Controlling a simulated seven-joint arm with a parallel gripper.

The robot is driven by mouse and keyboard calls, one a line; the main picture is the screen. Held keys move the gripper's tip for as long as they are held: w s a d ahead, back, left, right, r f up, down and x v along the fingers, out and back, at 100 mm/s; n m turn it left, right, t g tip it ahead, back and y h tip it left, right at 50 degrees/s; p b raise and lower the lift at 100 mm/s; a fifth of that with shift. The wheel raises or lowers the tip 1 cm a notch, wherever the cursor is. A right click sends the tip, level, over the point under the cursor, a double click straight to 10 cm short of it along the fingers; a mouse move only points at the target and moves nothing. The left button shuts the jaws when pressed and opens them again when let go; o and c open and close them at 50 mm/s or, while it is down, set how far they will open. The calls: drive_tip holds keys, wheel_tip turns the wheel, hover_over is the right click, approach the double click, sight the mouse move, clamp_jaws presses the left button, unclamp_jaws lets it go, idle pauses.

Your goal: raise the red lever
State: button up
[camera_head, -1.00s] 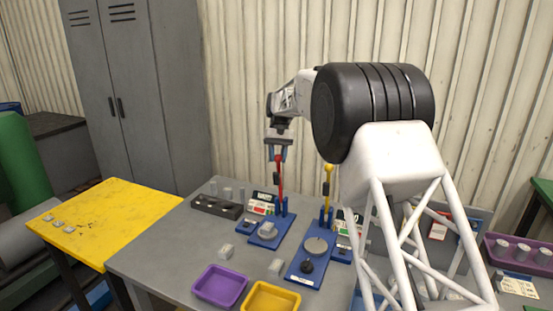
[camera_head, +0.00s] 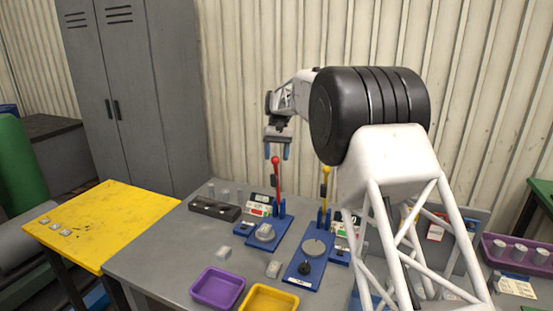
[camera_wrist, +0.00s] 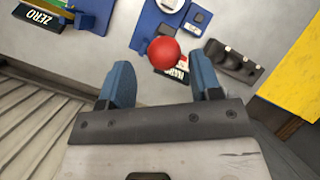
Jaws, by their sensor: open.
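The red lever (camera_head: 277,180) stands upright on a blue base (camera_head: 266,236) on the grey table, topped by a red ball knob. My gripper (camera_head: 278,153) is open and empty, just above the knob in the head view. In the wrist view the red knob (camera_wrist: 164,51) lies beyond the fingertips, roughly midway across the gap of my gripper (camera_wrist: 160,82). The blue fingers do not visibly touch it. The lever's shaft is mostly hidden below the knob in the wrist view.
A yellow-knobbed lever (camera_head: 325,184) stands close on the right on its own blue base. A dark block with holes (camera_head: 214,208) lies to the left. A purple tray (camera_head: 218,288) and a yellow tray (camera_head: 268,299) sit in front. The corrugated wall is behind.

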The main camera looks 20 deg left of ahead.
drive_tip(key=v, duration=0.6)
drive_tip(key=shift+r, duration=0.15)
idle(0.4)
drive_tip(key=s+d+r+m+t+y, duration=0.1)
drive_tip(key=s+d+r, duration=0.25)
drive_tip(key=d, duration=0.65)
drive_tip(key=s+d+r+m+t, duration=0.1)
drive_tip(key=s+d+r, duration=0.25)
drive_tip(key=d, duration=0.55)
drive_tip(key=s+d+r+m+t, duration=0.1)
drive_tip(key=s+d, duration=0.6)
drive_tip(key=d, duration=0.2)
drive_tip(key=s+d+r+m+t, duration=0.1)
drive_tip(key=s+d+r, duration=0.1)
drive_tip(key=s+d, duration=0.55)
drive_tip(key=s+d+f+m+t, duration=0.2)
drive_tip(key=s+d+f, duration=0.2)
drive_tip(key=s+d, duration=1)
drive_tip(key=s+d+f+t, duration=0.1)
drive_tip(key=s+d+f, duration=0.2)
drive_tip(key=s, duration=0.6)
drive_tip(key=s+d+f+m, duration=0.1)
drive_tip(key=s+d+f, duration=0.3)
drive_tip(key=s+f, duration=0.4)
drive_tip(key=shift+s+t, duration=0.4)
drive_tip(key=shift+s, duration=0.75)
